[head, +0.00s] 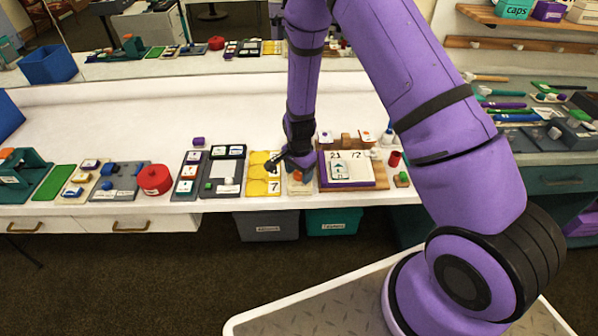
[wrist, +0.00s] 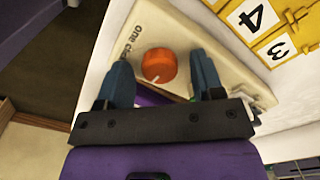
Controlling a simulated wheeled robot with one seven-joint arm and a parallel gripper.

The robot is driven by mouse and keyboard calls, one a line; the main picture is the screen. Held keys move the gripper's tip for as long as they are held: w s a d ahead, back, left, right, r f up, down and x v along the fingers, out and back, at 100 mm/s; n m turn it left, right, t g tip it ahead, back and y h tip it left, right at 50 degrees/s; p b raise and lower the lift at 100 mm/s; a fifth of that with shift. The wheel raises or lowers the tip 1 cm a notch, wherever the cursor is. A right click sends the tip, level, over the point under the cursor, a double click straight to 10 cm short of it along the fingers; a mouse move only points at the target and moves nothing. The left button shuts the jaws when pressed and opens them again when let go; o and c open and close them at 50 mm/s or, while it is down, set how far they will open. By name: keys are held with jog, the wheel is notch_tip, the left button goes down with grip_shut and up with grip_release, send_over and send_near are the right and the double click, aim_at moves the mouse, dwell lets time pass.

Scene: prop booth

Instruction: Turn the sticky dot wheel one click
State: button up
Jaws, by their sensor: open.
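The orange round dial (wrist: 159,66) has a pale pointer line and sits on a cream board (wrist: 178,28) lettered "one cli…", the rest hidden. The cream board also shows in the head view (head: 299,188), partly hidden by my arm. My gripper (wrist: 161,62) is open, with one blue-grey finger on each side of the dial. A small gap shows between the dial and each finger, so nothing is gripped. I cannot tell how far the fingertips reach down beside the dial.
A yellow number board (head: 257,188) lies just left of the cream board. A calendar block (head: 374,169) on a wooden base stands close to its right. A red round tin (head: 154,179) and several small boards line the counter (head: 100,124). The counter behind is mostly clear.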

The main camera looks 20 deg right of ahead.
jog(key=c, duration=0.9)
jog(key=n, duration=0.4)
jog(key=shift+n, duration=0.4)
jog(key=n, duration=0.4)
jog(key=shift+n, duration=0.3)
jog(key=n, duration=0.4)
jog(key=shift+n, duration=2.1)
